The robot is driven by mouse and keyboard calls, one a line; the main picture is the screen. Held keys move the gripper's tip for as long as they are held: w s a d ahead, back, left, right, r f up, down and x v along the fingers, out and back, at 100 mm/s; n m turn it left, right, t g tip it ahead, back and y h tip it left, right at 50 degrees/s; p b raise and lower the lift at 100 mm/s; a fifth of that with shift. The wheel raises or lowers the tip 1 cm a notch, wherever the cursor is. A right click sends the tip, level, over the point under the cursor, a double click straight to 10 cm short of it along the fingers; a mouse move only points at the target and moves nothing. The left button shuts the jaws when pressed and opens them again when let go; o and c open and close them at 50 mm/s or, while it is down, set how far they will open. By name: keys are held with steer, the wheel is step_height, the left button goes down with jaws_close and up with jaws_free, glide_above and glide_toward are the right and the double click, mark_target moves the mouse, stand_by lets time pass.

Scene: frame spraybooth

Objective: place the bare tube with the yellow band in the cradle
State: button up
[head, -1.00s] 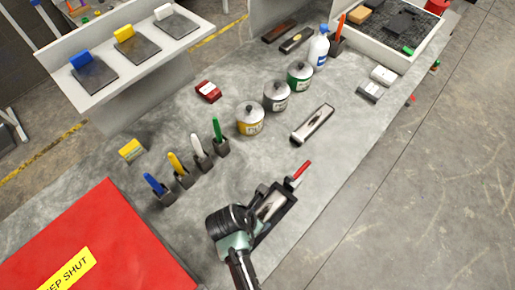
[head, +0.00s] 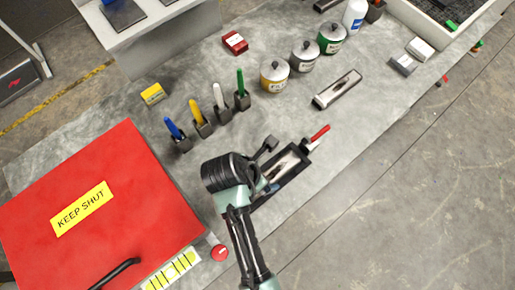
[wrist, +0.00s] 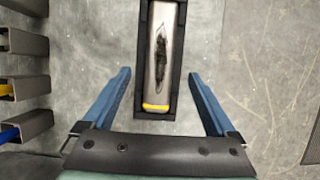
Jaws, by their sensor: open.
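The bare grey tube with the yellow band (wrist: 157,100) lies lengthwise inside a black open-topped holder (wrist: 144,62), which looks like the cradle. The tube has a dark streak on its top, and the yellow band is at its near end. In the head view the tube (head: 286,164) shows in the same black holder (head: 297,176), partly behind my arm. My gripper (wrist: 160,76) is open and empty. Its blue fingers stand one on each side of the holder's near end, apart from it. The head view shows the gripper (head: 270,166) over the holder.
Another grey piece with a dark streak (head: 338,89) lies farther up the bench. A red-handled tool (head: 319,133) stands close beyond the holder. Several colour-handled tools in small pots (head: 200,122) and a red KEEP SHUT lid (head: 100,215) are to the left. Lidded cans (head: 275,76) stand behind.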

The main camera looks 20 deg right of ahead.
steer(key=w+a+r+m+t+y, duration=0.15)
steer(key=w+r+m+t, duration=0.35)
steer(key=r, duration=0.8)
steer(key=w+a+r+m+t, duration=0.2)
steer(key=w+r+m+t, duration=0.15)
steer(key=w+r, duration=0.7)
steer(key=w+a+r+m+t, duration=0.2)
steer(key=w+r+m+t, duration=0.3)
steer(key=r, duration=1.1)
steer(key=s+a+r+m+t+y, duration=0.1)
steer(key=s+r+t, duration=0.3)
steer(key=r, duration=0.6)
steer(key=s+a+r+m+t, duration=0.1)
steer(key=s+r+m+t, duration=0.3)
steer(key=r, duration=0.6)
steer(key=s+r+m+t+y, duration=0.1)
steer(key=s+r+m+t, duration=0.2)
steer(key=s+r, duration=0.3)
step_height(320, 180, up, 5)
steer(key=shift+a+f+t+y, duration=0.15)
steer(key=shift+a+t+y, duration=0.25)
steer(key=shift+t, duration=0.25)
steer(key=shift+m+h, duration=0.25)
